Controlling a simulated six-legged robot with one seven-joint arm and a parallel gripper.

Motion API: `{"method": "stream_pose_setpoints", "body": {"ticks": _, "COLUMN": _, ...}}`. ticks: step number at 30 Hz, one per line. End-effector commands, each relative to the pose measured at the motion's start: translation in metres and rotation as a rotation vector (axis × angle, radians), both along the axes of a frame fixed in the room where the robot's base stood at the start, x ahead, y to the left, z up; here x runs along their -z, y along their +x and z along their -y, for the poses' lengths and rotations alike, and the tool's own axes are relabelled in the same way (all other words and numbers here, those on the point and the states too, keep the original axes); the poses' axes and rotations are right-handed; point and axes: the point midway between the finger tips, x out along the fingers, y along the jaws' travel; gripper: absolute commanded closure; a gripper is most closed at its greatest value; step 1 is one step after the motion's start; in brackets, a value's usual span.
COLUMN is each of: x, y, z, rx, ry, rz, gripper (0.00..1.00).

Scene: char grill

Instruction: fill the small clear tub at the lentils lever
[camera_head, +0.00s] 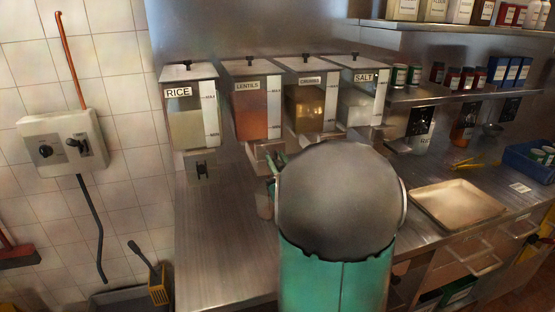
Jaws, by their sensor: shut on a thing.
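The lentils dispenser (258,108) is a clear-fronted bin with orange-red contents, labelled LENTILS, on the back wall. Its outlet (262,150) shows below it; its lever cannot be made out clearly. My gripper (277,164) shows only as green finger parts just below that outlet; my large grey and green arm hides most of it. It is shut on what seems to be the small clear tub (265,205), of which only a pale sliver shows left of my arm. The tub's contents and exact tilt are hidden.
The rice dispenser (193,115) stands left, with a black lever (202,169) below it. Two more bins, the right one labelled SALT (362,100), stand right. The steel counter (215,240) is clear at left. A shallow tray (458,204) lies right.

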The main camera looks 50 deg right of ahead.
Motion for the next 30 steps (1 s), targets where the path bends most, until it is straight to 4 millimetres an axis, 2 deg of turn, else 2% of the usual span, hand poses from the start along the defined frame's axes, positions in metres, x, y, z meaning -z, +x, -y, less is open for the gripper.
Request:
{"method": "stream_pose_setpoints", "body": {"ticks": 11, "x": 0.0008, "y": 0.0012, "z": 0.0001, "rx": 0.000, "ry": -0.013, "rz": 0.018, "gripper": 1.00}}
{"method": "stream_pose_setpoints", "body": {"ticks": 12, "x": 0.0008, "y": 0.0012, "z": 0.0001, "rx": 0.000, "ry": -0.013, "rz": 0.018, "gripper": 0.73}}
{"method": "stream_pose_setpoints", "body": {"ticks": 15, "x": 0.0008, "y": 0.0010, "z": 0.0001, "rx": 0.000, "ry": -0.012, "rz": 0.018, "gripper": 0.55}}
{"method": "stream_pose_setpoints", "body": {"ticks": 30, "x": 0.0025, "y": 0.0021, "z": 0.0001, "rx": 0.000, "ry": -0.011, "rz": 0.017, "gripper": 0.55}}
